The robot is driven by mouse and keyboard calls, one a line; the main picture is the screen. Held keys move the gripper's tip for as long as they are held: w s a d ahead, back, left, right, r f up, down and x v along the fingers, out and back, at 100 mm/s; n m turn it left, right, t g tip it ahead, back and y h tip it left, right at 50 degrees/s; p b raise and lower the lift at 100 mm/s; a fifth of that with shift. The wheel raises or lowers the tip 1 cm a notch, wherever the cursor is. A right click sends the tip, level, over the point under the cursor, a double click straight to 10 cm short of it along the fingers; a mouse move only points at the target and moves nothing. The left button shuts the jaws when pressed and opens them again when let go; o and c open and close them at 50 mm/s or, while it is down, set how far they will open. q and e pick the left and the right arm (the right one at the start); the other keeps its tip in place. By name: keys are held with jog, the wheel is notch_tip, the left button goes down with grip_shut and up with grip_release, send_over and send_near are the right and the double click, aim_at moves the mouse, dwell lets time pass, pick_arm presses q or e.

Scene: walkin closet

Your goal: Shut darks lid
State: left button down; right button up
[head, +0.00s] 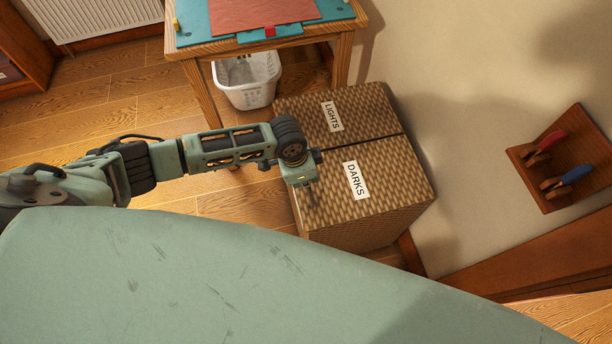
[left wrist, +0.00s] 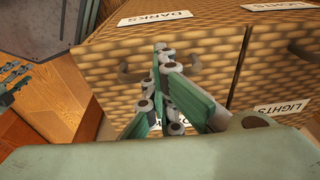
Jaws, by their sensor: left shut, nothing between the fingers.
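The woven hamper has a DARKS lid (head: 385,183) and a LIGHTS lid (head: 365,103) side by side, with a dark seam between them. The DARKS lid looks flat and down, about level with the LIGHTS lid. My left gripper (head: 311,196) is shut and empty at the left edge of the DARKS lid, pointing down. In the left wrist view, my left gripper (left wrist: 164,55) is in front of the hamper's woven front (left wrist: 215,95), below the DARKS label (left wrist: 155,18). I cannot tell whether it touches. It partly hides a curved handle.
A white laundry basket (head: 248,88) stands under a wooden table (head: 195,50) beyond the hamper. A wooden wall board (head: 565,160) holds red-handled and blue-handled items at right. A pale green surface (head: 220,275) fills the foreground. Wood floor (head: 150,105) is open left of the hamper.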

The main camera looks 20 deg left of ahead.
pick_arm(q)
jog(key=shift+s+a+f, duration=0.2)
jog(key=shift+a+f, duration=0.05)
jog(key=shift+f, duration=0.05)
